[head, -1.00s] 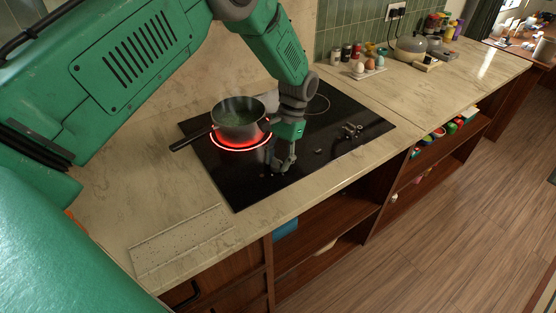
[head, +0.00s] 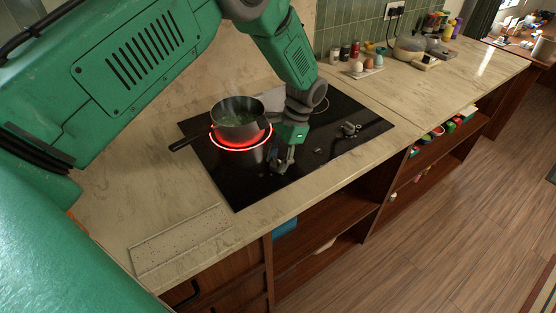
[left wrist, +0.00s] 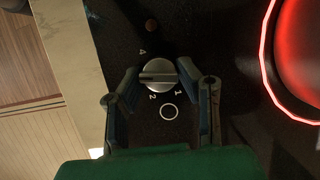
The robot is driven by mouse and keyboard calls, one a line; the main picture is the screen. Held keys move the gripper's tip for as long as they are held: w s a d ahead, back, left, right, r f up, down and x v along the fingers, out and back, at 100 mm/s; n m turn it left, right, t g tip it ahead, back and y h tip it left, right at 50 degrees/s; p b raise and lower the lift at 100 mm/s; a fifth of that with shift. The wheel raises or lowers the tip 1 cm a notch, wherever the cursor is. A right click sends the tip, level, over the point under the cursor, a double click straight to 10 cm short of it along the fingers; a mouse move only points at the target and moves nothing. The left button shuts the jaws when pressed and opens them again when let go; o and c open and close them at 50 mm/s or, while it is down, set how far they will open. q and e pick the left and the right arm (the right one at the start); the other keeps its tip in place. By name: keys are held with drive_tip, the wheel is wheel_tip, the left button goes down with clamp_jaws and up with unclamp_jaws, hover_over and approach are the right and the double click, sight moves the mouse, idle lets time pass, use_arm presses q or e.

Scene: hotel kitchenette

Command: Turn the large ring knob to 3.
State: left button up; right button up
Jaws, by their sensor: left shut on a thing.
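The knob (left wrist: 158,75) is a round silver dial on the black cooktop (head: 228,183). In the left wrist view its raised grip bar lies left to right. The marks 1, 2 and 4 show around it, with a white ring symbol (left wrist: 169,112) nearby. The 3 does not show; a finger covers the area left of the knob, between 2 and 4. My left gripper (head: 282,163) points down at the cooktop's front part and is shut on the knob, one finger on each side. My right gripper is out of view.
A steaming pot (head: 238,118) stands on the glowing red burner (head: 240,146), close to my left gripper, its handle pointing left. Small metal parts (head: 350,129) are on the cooktop to the right. Eggs and jars stand at the back. The front left counter is clear except for a speckled board (head: 180,238).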

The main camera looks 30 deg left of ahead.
use_arm(q)
drive_tip(key=shift+w, duration=0.15)
drive_tip(key=o, duration=1.1)
drive_tip(key=shift+w+f, duration=0.1)
drive_tip(key=shift+r, duration=0.35)
drive_tip(key=v, duration=1.1)
drive_tip(key=shift+w+d, duration=0.1)
drive_tip(key=shift+w, duration=0.15)
drive_tip(key=shift+o, duration=0.2)
